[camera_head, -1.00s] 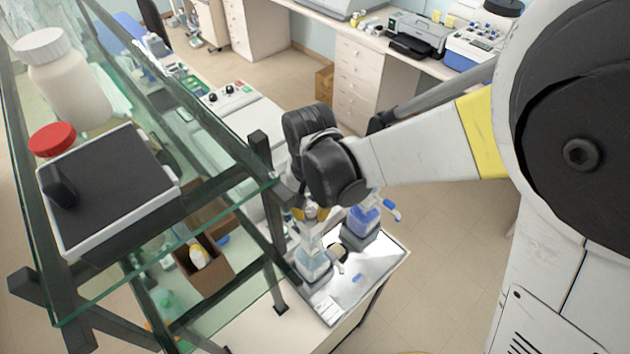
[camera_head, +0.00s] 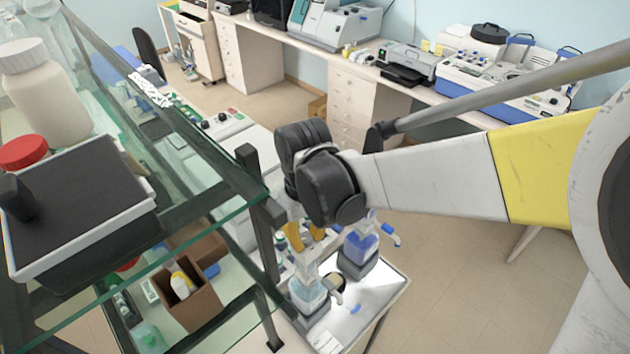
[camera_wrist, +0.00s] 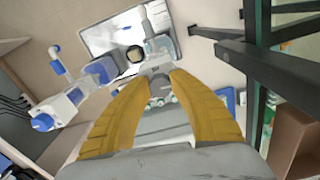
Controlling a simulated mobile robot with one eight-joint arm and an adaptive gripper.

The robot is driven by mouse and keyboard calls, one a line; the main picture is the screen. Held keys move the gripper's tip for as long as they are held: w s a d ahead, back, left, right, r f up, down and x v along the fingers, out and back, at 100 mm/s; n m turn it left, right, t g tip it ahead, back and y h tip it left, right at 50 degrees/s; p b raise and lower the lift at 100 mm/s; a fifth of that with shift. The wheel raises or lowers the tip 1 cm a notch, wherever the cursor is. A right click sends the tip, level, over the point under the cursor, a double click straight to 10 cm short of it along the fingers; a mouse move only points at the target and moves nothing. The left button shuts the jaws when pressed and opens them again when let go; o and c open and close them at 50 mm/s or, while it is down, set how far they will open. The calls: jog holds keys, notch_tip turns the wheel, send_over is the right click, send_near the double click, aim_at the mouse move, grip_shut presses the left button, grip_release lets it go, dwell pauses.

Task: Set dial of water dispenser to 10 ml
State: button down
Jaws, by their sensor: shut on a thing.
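A bottle-top dispenser with pale blue, clear-looking liquid (camera_head: 308,295) stands upright on the tray at the bench corner. My gripper (camera_head: 306,240) is at the top of this dispenser. In the wrist view its yellow fingers (camera_wrist: 159,78) close in on a small part at the dispenser head, which they mostly hide. That part appears to be the dial, but its scale and setting cannot be read. A second dispenser with darker blue liquid (camera_head: 360,246) stands just behind to the right; it also shows in the wrist view (camera_wrist: 85,88). No label is legible.
A white tray (camera_head: 382,290) holds both dispensers. A glass shelf with a dark metal frame (camera_head: 262,215) stands close left of my gripper. It bears a white bottle and a dark-topped device (camera_head: 80,200). A cardboard box (camera_head: 193,305) sits below. Floor to the right is clear.

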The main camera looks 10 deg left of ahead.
aim_at(307, 239)
jog(key=shift+n+b, duration=0.35)
jog(key=shift+n, duration=0.45)
jog(key=c, duration=1.1)
grip_release()
jog(key=shift+c, duration=0.2)
notch_tip(307, 239, up, 12)
